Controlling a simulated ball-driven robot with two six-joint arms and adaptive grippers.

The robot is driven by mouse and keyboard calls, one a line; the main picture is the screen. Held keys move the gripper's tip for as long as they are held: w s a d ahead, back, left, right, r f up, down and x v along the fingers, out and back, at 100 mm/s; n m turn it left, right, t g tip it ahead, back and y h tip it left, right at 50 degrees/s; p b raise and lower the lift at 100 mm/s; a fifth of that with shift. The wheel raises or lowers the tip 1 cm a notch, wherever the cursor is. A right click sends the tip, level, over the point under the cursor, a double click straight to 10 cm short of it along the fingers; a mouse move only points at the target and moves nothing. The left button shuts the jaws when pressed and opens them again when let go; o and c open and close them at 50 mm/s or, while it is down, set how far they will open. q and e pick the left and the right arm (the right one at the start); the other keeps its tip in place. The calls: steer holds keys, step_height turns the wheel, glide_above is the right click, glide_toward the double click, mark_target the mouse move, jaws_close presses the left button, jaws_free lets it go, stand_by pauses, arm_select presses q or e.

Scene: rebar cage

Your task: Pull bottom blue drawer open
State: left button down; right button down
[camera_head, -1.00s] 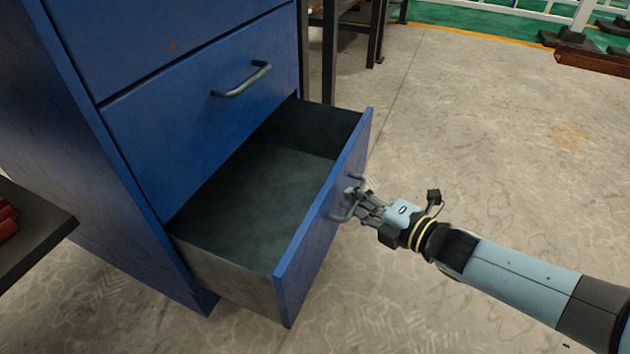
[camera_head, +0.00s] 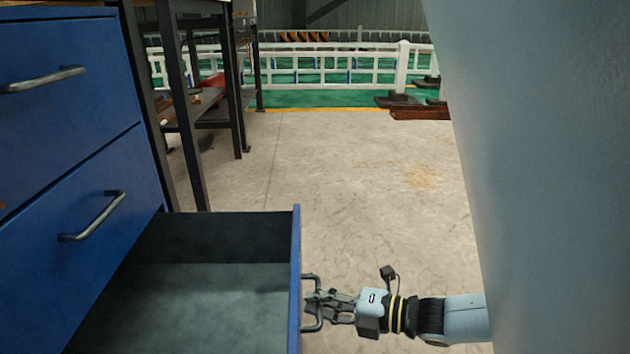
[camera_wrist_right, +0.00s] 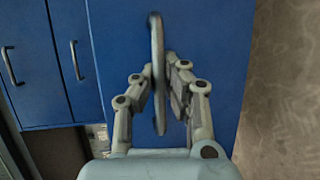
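The bottom blue drawer (camera_head: 295,265) stands well open from its cabinet in the head view, and its dark interior is empty where I can see it. Its metal handle (camera_head: 314,322) is on the outer face of the front panel. My right gripper (camera_head: 315,304) is at this handle, coming from the right. In the right wrist view the handle (camera_wrist_right: 157,45) runs upright between the two fingers (camera_wrist_right: 163,80), which are closed in around it against the blue front (camera_wrist_right: 215,60). My left gripper is not in view.
Two closed blue drawers (camera_head: 65,255) with bar handles are above the open one. A dark-legged workbench (camera_head: 240,120) stands behind the cabinet. Bare concrete floor (camera_head: 370,190) lies right of the drawer, with white railings (camera_head: 340,65) at the back.

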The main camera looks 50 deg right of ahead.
steer(key=c, duration=1.4)
jaws_free()
steer(key=v, duration=1.2)
